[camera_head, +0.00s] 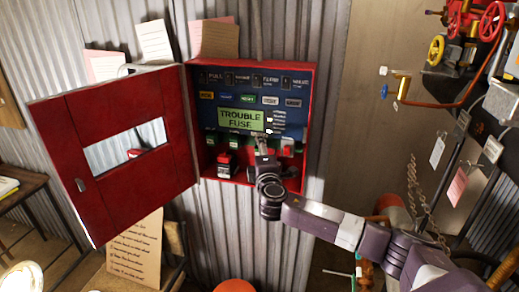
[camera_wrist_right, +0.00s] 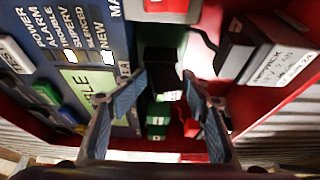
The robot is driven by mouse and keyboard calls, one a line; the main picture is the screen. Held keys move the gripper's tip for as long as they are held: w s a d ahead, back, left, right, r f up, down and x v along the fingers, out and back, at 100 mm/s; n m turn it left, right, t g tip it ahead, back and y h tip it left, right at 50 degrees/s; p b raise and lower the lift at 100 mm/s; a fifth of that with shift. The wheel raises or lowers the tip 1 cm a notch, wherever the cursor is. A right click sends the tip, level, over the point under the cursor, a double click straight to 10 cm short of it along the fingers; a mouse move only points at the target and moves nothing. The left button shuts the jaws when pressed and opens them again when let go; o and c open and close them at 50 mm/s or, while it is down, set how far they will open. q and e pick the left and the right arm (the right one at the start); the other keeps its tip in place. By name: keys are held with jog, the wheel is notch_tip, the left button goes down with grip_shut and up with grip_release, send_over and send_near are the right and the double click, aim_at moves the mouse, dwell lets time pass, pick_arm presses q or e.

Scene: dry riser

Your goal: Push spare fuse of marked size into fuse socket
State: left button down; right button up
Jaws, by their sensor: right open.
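The red panel box (camera_head: 310,120) hangs on the corrugated wall with its door (camera_head: 125,150) swung open to the left. Its green screen (camera_head: 241,119) reads "TROUBLE FUSE". My right gripper (camera_head: 262,143) is at the box's lower middle, just below the screen. In the right wrist view its two fingers (camera_wrist_right: 164,80) are apart, with no object visibly clamped between them. Beyond them are a dark recess and small green parts (camera_wrist_right: 157,122), some with white labels. I cannot tell which part is the spare fuse or the fuse socket. My left gripper is out of view.
Dark blocks with a white label (camera_wrist_right: 275,65) stand inside the box, close beside the fingers. The blue button panel (camera_wrist_right: 60,40) is on their other side. Red valves and pipes (camera_head: 492,20) are at the far right. A side table (camera_head: 25,190) stands at the left.

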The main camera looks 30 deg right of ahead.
jog(key=shift+r, duration=0.1)
jog(key=v, duration=1.2)
jog(key=shift+c, duration=0.2)
